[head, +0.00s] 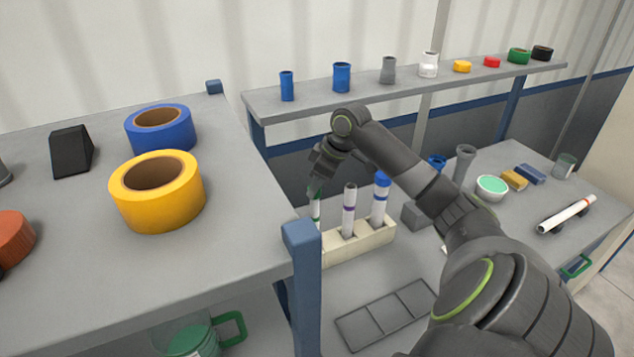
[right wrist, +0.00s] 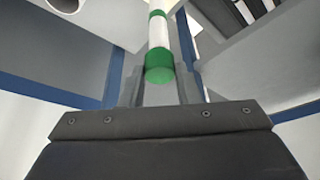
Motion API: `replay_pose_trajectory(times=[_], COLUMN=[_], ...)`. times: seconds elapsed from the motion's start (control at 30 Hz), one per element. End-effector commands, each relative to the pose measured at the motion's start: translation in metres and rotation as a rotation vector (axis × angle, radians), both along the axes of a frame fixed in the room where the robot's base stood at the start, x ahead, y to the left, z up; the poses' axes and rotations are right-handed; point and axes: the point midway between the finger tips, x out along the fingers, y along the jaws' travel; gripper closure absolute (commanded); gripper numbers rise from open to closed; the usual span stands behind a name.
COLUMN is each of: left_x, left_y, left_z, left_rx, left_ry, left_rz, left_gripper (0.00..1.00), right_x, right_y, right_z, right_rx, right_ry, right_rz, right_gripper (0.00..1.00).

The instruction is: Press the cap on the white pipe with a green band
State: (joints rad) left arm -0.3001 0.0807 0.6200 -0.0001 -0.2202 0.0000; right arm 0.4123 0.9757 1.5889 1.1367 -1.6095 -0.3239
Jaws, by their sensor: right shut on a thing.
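A cream rack (head: 368,243) holds three upright white pipes. My right gripper (head: 316,186) is over that pipe's top, shut on a green cap. In the right wrist view the green cap (right wrist: 158,68) sits between the fingers, in line with the white pipe (right wrist: 158,34) and touching its end. How deep it sits I cannot tell. The purple-banded pipe (head: 349,208) has no cap; the third pipe (head: 380,205) wears a blue cap (head: 383,179). My left gripper is out of view.
A blue post (head: 302,285) and grey shelf (head: 240,240) with yellow (head: 157,205) and blue tape rolls stand close left of the rack. A flat divided tray (head: 387,315) lies in front. A raised back shelf (head: 400,88) carries fittings and caps.

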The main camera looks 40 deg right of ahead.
Motion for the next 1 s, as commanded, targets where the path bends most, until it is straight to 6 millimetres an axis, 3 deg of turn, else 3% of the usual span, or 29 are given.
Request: replay_pose_trajectory(times=[1.0], left_x=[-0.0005], left_y=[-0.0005], left_z=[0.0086], left_rx=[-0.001], left_ry=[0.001], left_rz=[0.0], left_gripper=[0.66], right_x=[-0.0001], right_y=[0.0005], right_z=[-0.0036], right_rx=[0.001], right_ry=[0.001], right_rz=[-0.001], right_gripper=[0.92])
